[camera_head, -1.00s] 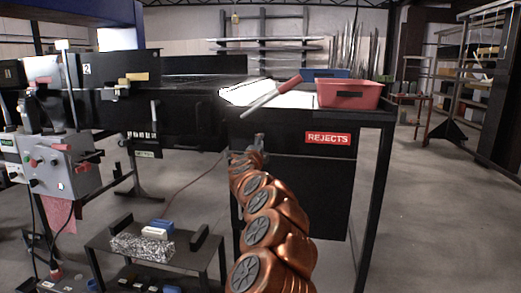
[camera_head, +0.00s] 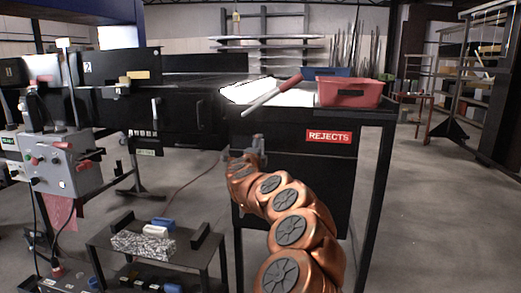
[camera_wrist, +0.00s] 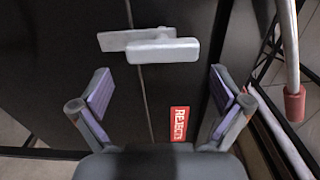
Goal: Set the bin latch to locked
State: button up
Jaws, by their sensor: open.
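The black rejects bin (camera_head: 290,185) stands under the table top, with a red REJECTS label (camera_head: 329,137) on its front. In the wrist view the label (camera_wrist: 179,124) appears turned sideways. A light grey latch (camera_wrist: 163,50), a short bar with a second bar behind it, lies across a seam in the dark panel. My gripper (camera_wrist: 160,88) is open and empty. Its two purple-padded fingers point toward the panel, below the latch in the picture and apart from it. In the head view my gripper (camera_head: 259,146) is in front of the bin's upper left, and the latch cannot be made out.
On the table top are a red tray (camera_head: 350,93), a red-handled tool (camera_head: 272,97) and a white sheet (camera_head: 250,91). A low stand (camera_head: 190,256) with small blocks is left of the bin. A grey control box (camera_head: 63,167) stands farther left.

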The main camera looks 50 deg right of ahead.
jog(key=v, duration=0.7)
jog(key=shift+s+a, duration=0.15)
jog(key=shift+a, duration=0.1)
jog(key=shift+r, duration=0.1)
jog(key=shift+a, duration=0.1)
dwell(0.4)
